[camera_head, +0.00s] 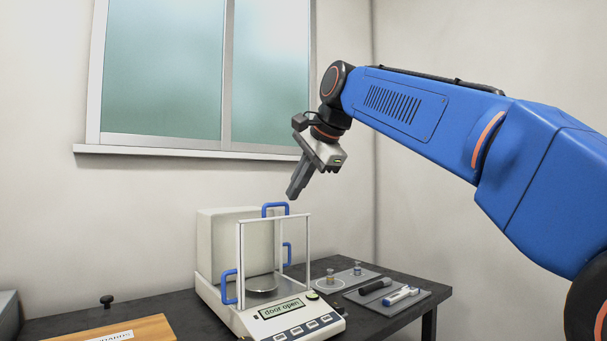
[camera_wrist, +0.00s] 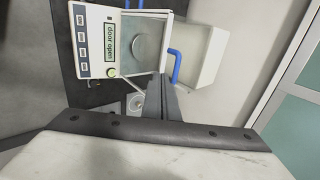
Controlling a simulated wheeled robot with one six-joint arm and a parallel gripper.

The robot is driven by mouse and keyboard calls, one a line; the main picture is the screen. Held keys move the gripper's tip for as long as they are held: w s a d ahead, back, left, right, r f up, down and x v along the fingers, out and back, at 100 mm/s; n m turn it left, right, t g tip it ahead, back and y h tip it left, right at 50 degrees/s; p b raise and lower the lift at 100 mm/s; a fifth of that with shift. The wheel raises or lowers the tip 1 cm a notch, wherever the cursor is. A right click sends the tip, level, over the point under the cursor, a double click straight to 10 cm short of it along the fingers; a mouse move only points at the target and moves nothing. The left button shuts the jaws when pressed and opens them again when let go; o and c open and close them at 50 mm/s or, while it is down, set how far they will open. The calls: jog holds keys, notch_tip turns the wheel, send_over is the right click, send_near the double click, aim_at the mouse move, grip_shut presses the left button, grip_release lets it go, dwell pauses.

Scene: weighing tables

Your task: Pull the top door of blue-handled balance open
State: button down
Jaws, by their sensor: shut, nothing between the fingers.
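The blue-handled balance (camera_head: 290,318) stands on the dark table, its display (camera_head: 283,308) reading "door open". Its clear draft shield has a blue top handle (camera_head: 275,208) at the rear top edge, by the pale housing, and blue handles on the left (camera_head: 229,287) and right (camera_head: 288,255) sides. The glass is too clear to tell exactly where the top door's panel lies. My gripper (camera_head: 292,194) is shut and empty, just above the top handle and apart from it. In the wrist view, the top handle (camera_wrist: 175,66) shows just beyond and right of my fingertips (camera_wrist: 161,82).
A wooden box (camera_head: 150,329) is at front left. A window sill (camera_head: 180,152) is behind; air above the balance is free.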

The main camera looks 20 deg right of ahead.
jog(key=w, duration=0.1)
jog(key=w+a+f, duration=0.1)
jog(key=w, duration=0.1)
jog(key=w+f, duration=0.1)
jog(key=w, duration=0.1)
jog(key=shift+a+f, duration=0.1)
jog(key=shift+a, duration=0.2)
